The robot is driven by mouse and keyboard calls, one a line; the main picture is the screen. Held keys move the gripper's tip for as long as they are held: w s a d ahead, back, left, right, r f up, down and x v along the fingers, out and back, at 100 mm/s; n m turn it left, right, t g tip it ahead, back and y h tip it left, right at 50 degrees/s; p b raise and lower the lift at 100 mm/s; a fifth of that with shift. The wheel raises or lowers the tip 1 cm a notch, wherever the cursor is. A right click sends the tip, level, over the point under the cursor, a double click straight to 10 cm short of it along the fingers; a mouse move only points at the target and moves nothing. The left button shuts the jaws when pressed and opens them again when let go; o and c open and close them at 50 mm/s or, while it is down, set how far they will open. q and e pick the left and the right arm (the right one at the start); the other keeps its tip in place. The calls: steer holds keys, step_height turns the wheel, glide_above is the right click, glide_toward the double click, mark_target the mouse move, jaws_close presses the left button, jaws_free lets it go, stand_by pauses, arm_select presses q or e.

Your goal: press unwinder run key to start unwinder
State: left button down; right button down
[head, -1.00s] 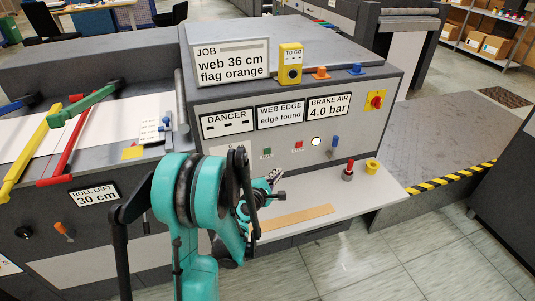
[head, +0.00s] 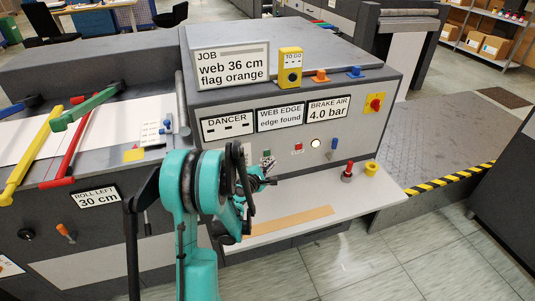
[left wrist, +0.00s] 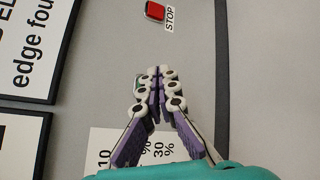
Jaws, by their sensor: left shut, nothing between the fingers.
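The green key (head: 267,153) sits low on the grey panel, left of a red key (head: 298,147). In the left wrist view the green key (left wrist: 139,84) is partly hidden behind the fingers, and the red key (left wrist: 155,10) has a STOP label beside it. My left gripper (head: 270,170) is shut and empty just below the green key in the head view. In the left wrist view its closed fingertips (left wrist: 158,75) overlap the green key's edge. I cannot tell whether they touch it. My right gripper is not in view.
A white lamp (head: 315,143) and a blue knob (head: 334,143) are right of the keys. A pale shelf (head: 350,205) below the panel bears a red-topped knob (head: 347,171) and a yellow ring (head: 371,168). A percent-marked card (left wrist: 110,145) is near the fingers.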

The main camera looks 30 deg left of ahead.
mark_target(273, 153)
arm_select(q)
steer(key=shift+w+a, duration=0.5)
steer(key=shift+a, duration=0.1)
steer(key=shift+w+a, duration=0.1)
stand_by(1.1)
steer(key=shift+w+a, duration=0.15)
steer(key=shift+a, duration=0.1)
steer(key=shift+w+a, duration=0.3)
stand_by(0.8)
steer(key=shift+s+d+b, duration=0.1)
steer(key=shift+b, duration=0.2)
steer(key=shift+s+d, duration=0.5)
steer(key=shift+d, duration=0.05)
steer(key=s+d+b, duration=0.1)
steer(key=s+d, duration=0.2)
steer(key=shift+s+d, duration=0.1)
steer(key=shift+d, duration=0.3)
